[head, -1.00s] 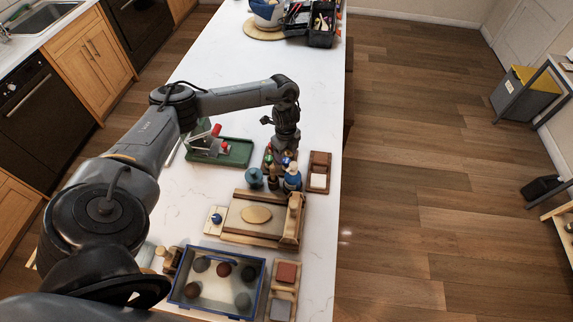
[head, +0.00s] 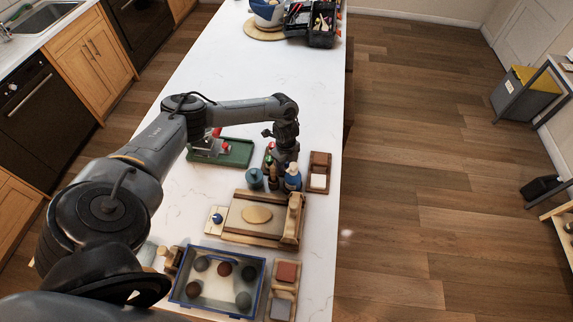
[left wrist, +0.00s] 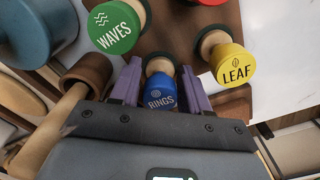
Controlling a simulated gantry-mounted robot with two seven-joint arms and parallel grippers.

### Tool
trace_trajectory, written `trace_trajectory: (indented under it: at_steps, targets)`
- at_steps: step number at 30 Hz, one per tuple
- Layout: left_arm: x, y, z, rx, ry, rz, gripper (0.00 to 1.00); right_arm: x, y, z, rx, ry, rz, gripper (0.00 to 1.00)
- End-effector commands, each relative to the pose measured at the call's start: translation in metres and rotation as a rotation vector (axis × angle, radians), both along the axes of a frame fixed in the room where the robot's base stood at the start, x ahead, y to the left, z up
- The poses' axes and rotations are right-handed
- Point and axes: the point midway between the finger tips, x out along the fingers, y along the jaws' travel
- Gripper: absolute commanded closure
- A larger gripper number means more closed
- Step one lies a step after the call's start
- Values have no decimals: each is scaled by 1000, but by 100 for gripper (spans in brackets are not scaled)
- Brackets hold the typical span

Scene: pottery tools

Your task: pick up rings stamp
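The rings stamp (left wrist: 160,92) has a round blue top marked RINGS and a pale wooden neck. It stands in a brown wooden holder (left wrist: 172,32). My left gripper (left wrist: 162,66) points down over it, its purple fingers on either side of the stamp. The fingers look open, with small gaps beside the blue top. In the head view, my left gripper (head: 284,158) is low over the holder area and hides most of the stamps. My right gripper is not in view.
Close around are the green WAVES stamp (left wrist: 117,27), the yellow LEAF stamp (left wrist: 232,64) and a partly cut-off red stamp. A blue-white bottle (head: 293,178) and a blue pot (head: 254,178) stand just in front. A green tray (head: 236,154) lies left.

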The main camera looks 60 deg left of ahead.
Motion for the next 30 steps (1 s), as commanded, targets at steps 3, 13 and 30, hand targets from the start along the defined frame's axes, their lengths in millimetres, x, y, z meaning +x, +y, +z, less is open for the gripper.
trace_trajectory:
  at_steps: [3, 13, 30]
  targets:
    - [0, 0, 0, 0, 0, 0, 73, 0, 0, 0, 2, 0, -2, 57]
    - [0, 0, 0, 0, -1, 0, 96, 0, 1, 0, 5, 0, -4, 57]
    - [2, 0, 71, 0, -4, 0, 96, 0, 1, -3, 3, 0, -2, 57]
